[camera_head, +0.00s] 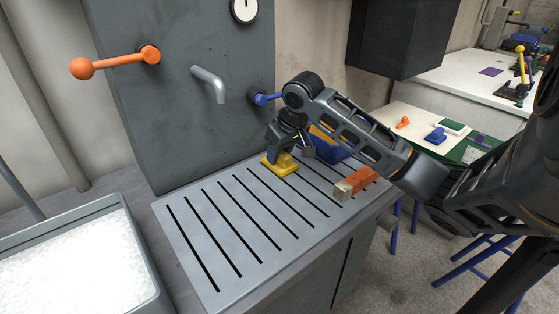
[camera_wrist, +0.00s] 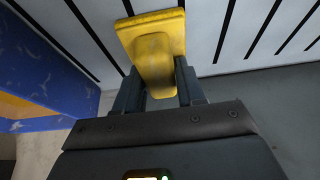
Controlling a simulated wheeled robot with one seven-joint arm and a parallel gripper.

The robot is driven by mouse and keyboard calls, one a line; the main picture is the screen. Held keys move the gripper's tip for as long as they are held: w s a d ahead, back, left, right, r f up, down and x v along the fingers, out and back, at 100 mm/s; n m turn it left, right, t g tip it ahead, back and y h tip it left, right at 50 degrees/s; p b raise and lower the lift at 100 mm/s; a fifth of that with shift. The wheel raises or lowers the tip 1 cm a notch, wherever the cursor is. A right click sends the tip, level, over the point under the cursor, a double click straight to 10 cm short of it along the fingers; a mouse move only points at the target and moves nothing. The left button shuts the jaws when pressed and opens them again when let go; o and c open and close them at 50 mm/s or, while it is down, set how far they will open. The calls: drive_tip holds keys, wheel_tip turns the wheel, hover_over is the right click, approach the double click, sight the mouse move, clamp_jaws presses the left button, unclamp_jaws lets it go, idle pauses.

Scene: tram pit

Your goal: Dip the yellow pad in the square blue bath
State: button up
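The yellow pad (camera_head: 279,166) lies flat on the grooved metal worktop, with its raised grip upward. In the wrist view the pad (camera_wrist: 140,30) shows beyond my fingertips. My gripper (camera_head: 281,152) is over the pad from above. In the wrist view the fingers (camera_wrist: 160,88) are at both sides of the pad's grip and look closed against it. The square blue bath (camera_head: 331,152) stands just right of the pad, partly hidden by my arm. Its scuffed blue wall (camera_wrist: 45,65) and something orange-yellow inside show at left in the wrist view.
A block with a pale end and orange-brown body (camera_head: 357,184) lies on the worktop's right. A grey tub of white material (camera_head: 75,262) is at left.

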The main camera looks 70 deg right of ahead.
drive_tip(key=c, duration=0.5)
drive_tip(key=shift+c, duration=0.2)
drive_tip(key=shift+r, duration=0.1)
drive_tip(key=shift+r, duration=0.5)
wheel_tip(320, 180, up, 2)
drive_tip(key=shift+w+r, duration=0.1)
drive_tip(key=shift+r, duration=0.15)
drive_tip(key=s+d+r+b, duration=0.2)
drive_tip(key=s+d+r, duration=0.4)
drive_tip(key=s, duration=0.4)
drive_tip(key=shift+r, duration=0.7)
drive_tip(key=shift+d, duration=0.1)
